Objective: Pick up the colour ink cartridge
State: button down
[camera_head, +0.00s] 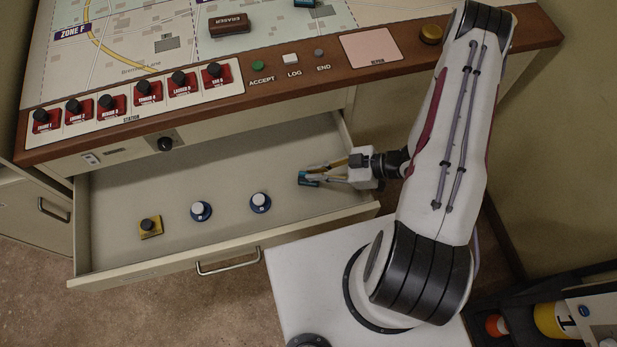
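A small dark block with a blue face (309,182) is in the open drawer, at its right part. It looks like an ink cartridge, but its markings are too small to read. My gripper (313,175) reaches in from the right, with its fingertips at this block. The fingers cover part of it. I cannot tell whether they are closed on it or only around it, nor whether it rests on the drawer floor.
The drawer (180,250) also holds a yellow-based black knob (150,226) and two blue-based white knobs, one in the middle (200,210) and one further right (260,202). The console edge (130,122) overhangs behind. An eraser (229,23) and another small dark-blue item (304,3) lie on the map.

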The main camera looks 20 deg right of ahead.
jog(key=shift+r, duration=0.1)
dwell(0.3)
notch_tip(320, 180, up, 10)
dwell(0.9)
